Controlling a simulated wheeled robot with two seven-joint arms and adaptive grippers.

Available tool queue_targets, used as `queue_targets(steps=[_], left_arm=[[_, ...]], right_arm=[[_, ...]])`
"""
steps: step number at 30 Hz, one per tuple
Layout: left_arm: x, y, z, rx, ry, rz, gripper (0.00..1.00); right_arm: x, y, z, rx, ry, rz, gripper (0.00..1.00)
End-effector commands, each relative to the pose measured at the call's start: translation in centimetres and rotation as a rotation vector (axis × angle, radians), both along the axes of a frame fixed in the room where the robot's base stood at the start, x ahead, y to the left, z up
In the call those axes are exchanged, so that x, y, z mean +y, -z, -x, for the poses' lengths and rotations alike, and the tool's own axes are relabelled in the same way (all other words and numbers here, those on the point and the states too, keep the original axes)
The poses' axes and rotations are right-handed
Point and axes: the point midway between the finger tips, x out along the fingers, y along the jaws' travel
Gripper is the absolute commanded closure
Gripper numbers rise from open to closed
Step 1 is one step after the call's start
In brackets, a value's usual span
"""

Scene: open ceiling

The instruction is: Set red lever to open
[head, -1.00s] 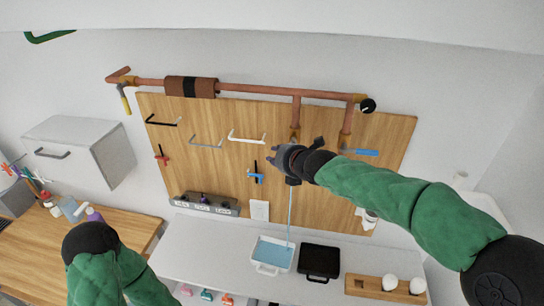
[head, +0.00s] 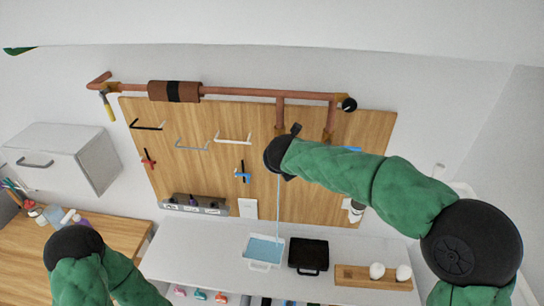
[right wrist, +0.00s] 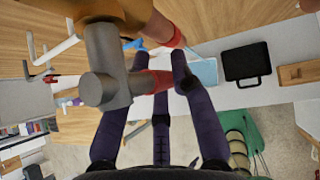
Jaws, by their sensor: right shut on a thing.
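The red lever (right wrist: 153,83) shows in the right wrist view as a red grip on a grey hub (right wrist: 104,62) below an orange-brown fitting. My right gripper (right wrist: 158,98) is at the lever with its purple fingers around the red grip, shut on it. In the head view my right arm's black wrist covers the lever and the fingers, just below the left pipe branch (head: 280,110). A thin stream of water (head: 278,210) falls below it into a blue-filled tray (head: 264,248). My left gripper is out of view; only my left arm shows at lower left.
A blue lever (head: 352,149) sits on the right pipe branch, partly behind my arm. The wooden board (head: 215,165) carries several hooks and small handles. A black case (head: 308,256) and a wooden holder (head: 350,278) stand on the white counter (head: 195,240).

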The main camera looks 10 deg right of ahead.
Motion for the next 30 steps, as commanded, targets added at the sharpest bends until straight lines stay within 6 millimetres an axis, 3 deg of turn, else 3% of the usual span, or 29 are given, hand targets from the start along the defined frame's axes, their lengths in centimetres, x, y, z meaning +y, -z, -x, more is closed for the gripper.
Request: queue_targets(steps=[19, 20, 22, 30], left_arm=[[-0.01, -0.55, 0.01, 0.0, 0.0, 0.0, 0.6], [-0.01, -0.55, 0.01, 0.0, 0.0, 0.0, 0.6], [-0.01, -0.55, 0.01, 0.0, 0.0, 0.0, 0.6], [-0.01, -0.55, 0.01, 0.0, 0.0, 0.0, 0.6]], right_arm=[[-0.34, 0.08, 0.11, 0.018, -0.002, 0.056, 1.0], [-0.35, 0.08, 0.11, 0.018, -0.003, 0.056, 0.73], [-0.35, 0.1, 0.11, 0.018, -0.002, 0.056, 0.53], [-0.32, 0.08, 0.11, 0.017, -0.001, 0.052, 0.5]])
